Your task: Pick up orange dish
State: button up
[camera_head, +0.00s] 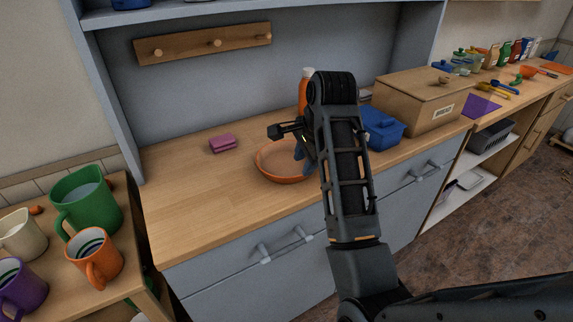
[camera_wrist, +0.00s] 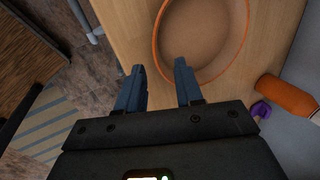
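The orange dish (camera_head: 272,163) is a round, shallow bowl on the wooden counter, left of my arm in the head view. Its right side is partly hidden by my gripper. It also shows at the top of the wrist view (camera_wrist: 205,30), cut off by the frame edge. My gripper (camera_wrist: 159,66) is open and empty. In the wrist view its right fingertip overlaps the near part of the dish's rim, and its left fingertip is outside the rim. In the head view the gripper (camera_head: 304,160) is at the dish's right side. I cannot tell whether it touches the dish.
An orange bottle (camera_head: 304,88) stands behind the dish. A blue container (camera_head: 383,127) and a wooden box (camera_head: 425,97) stand to the right. A pink sponge (camera_head: 222,143) lies back left. Several mugs, including a green one (camera_head: 92,205), stand on a side table. The counter's left part is clear.

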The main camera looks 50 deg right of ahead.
aim_at(300, 175)
jog(key=x, duration=0.5)
jog(key=shift+f, duration=0.4)
jog(key=shift+c, duration=0.3)
grip_shut()
dwell(0.7)
